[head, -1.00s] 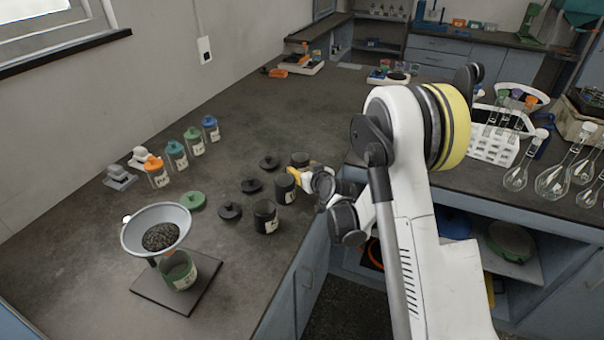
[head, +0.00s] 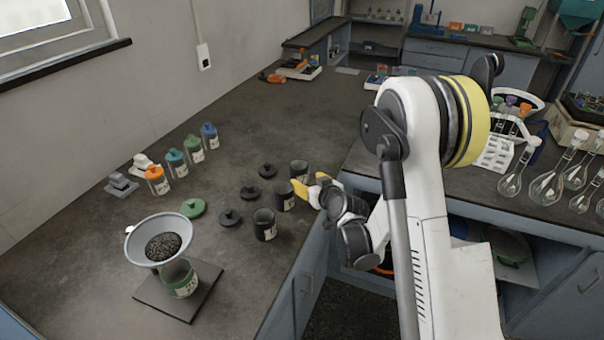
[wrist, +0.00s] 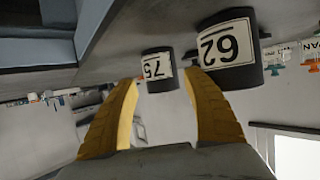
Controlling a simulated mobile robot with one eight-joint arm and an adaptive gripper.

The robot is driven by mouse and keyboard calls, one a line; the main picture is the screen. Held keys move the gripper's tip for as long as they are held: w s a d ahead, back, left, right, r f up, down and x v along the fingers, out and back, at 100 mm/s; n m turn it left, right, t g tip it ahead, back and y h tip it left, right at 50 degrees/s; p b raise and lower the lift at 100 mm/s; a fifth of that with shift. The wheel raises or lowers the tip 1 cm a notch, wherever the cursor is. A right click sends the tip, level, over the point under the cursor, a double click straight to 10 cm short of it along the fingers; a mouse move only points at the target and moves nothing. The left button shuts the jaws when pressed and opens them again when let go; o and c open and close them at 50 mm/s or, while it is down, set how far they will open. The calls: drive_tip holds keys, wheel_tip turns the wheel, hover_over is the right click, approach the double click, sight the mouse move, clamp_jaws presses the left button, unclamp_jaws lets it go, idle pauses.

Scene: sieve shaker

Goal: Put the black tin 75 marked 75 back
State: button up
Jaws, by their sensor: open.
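The black tin 75 shows upside down in the wrist view (wrist: 158,70), its white label reading 75. It stands ahead of my open, empty gripper (wrist: 165,90), between the fingertips in the picture and apart from them. The larger black tin 62 (wrist: 228,52) is beside it, past the right finger. In the head view, several black tins stand near the counter's front edge; the farthest (head: 299,170) appears to be 75, but its number is unreadable there. My gripper (head: 309,185) is just right of these tins, yellow fingers spread.
Three black lids (head: 249,194) and a green lid (head: 193,208) lie left of the tins. Coloured-lidded jars (head: 176,163) stand farther back.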

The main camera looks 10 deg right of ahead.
drive_tip(key=b+v, duration=0.1)
drive_tip(key=v, duration=0.4)
drive_tip(key=s+a+r+g, duration=0.3)
drive_tip(key=s+r+g, duration=0.1)
drive_tip(key=s+r, duration=0.85)
drive_tip(key=s+d+m+g+h, duration=0.1)
drive_tip(key=s+g+h, duration=0.1)
drive_tip(key=s, duration=1.6)
drive_tip(key=shift+s+d+f+m, duration=0.2)
drive_tip(key=shift+d+m, duration=0.2)
